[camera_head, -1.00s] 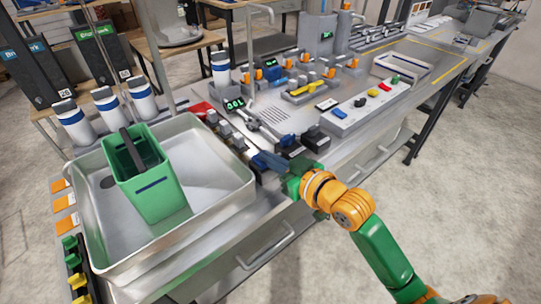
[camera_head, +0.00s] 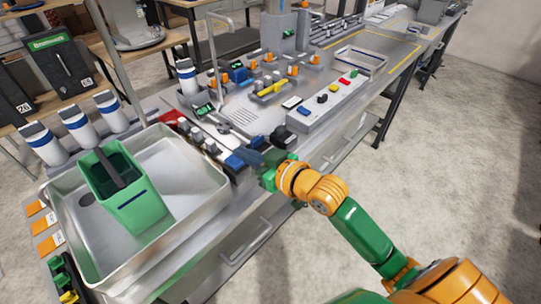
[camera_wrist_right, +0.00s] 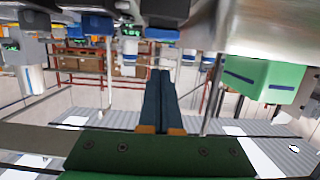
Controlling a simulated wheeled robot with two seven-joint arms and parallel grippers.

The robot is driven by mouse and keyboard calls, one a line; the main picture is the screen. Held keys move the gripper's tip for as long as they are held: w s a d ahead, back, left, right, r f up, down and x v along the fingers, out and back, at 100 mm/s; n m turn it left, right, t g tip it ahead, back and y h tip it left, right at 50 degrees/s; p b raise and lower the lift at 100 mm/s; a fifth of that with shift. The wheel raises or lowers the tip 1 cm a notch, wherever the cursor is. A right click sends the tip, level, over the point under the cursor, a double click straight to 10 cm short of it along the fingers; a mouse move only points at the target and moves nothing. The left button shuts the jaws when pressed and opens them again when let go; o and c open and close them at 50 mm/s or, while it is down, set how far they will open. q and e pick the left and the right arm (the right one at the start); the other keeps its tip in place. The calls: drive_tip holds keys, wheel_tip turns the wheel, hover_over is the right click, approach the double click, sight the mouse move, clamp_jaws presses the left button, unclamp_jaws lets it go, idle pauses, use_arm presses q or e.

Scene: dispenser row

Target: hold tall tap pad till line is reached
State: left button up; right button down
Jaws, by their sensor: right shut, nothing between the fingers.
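A green container (camera_head: 144,212) with a dark blue line on its front stands tilted in the picture inside a steel basin (camera_head: 205,206). A dark bar crosses its mouth; its liquid level cannot be made out. It also shows in the right wrist view (camera_wrist_right: 262,78). A thin tall metal pipe (camera_head: 110,60) rises behind the basin. A blue pad (camera_head: 234,163) lies in the row of switches along the basin's right side. My right gripper (camera_head: 252,156) is shut and empty, close beside this pad; contact cannot be told. Its dark blue fingers are together in the wrist view (camera_wrist_right: 160,95). My left gripper is out of view.
White bottles with blue bands (camera_head: 78,125) stand behind the basin. A black knob (camera_head: 283,138) and a white panel with coloured buttons (camera_head: 328,100) lie right of the gripper. A hooked metal pipe (camera_head: 215,50) stands farther back. Open floor is at the right.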

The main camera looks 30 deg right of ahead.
drive_tip(key=p+v, duration=0.3)
drive_tip(key=v, duration=0.6)
drive_tip(key=shift+f, duration=0.1)
idle(0.8)
